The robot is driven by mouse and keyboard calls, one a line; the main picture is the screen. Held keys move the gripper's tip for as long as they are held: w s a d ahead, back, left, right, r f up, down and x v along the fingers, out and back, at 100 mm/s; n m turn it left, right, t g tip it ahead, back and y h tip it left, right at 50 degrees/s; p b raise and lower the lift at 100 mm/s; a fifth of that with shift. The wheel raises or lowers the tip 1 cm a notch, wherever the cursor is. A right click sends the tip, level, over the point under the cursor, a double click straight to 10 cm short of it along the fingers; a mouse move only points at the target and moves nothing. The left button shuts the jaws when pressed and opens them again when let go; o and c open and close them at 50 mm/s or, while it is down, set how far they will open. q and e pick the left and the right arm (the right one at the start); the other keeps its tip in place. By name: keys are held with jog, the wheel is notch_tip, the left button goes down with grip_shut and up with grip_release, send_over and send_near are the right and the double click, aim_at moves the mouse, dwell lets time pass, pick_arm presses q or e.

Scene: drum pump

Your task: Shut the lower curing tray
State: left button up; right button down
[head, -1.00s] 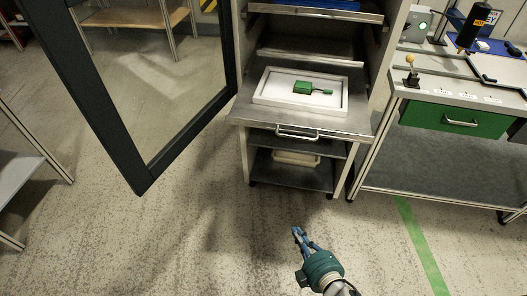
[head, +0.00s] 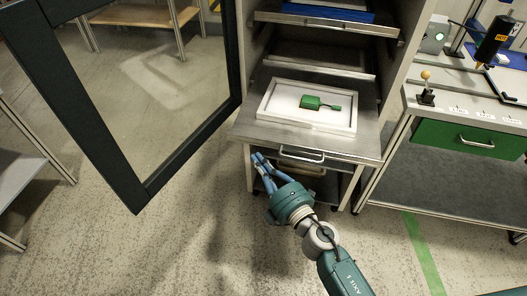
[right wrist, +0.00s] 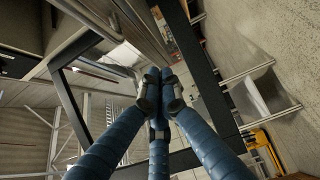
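The lower curing tray (head: 245,130) is a grey metal pull-out shelf, drawn well out of the cabinet, with a silver bar handle (head: 301,154) on its front edge. A white shallow frame (head: 265,107) lies on it, holding a green part (head: 318,104). My right gripper (head: 260,159) is just in front of and below the tray's front edge, left of the handle, apparently not touching it. In the right wrist view its blue fingers (right wrist: 160,90) come together at the tips with nothing between them. My left gripper is not in view.
An upper tray (head: 310,22) with a blue item sits inside the cabinet. A dark-framed cabinet door (head: 95,145) stands open at the left. A workbench with a green drawer (head: 468,138) stands at the right. The floor in front is clear.

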aim_at(255, 143)
jog(key=shift+w+d, duration=0.35)
jog(key=shift+w, duration=0.45)
jog(key=shift+w+d, duration=0.35)
jog(key=shift+w, duration=0.4)
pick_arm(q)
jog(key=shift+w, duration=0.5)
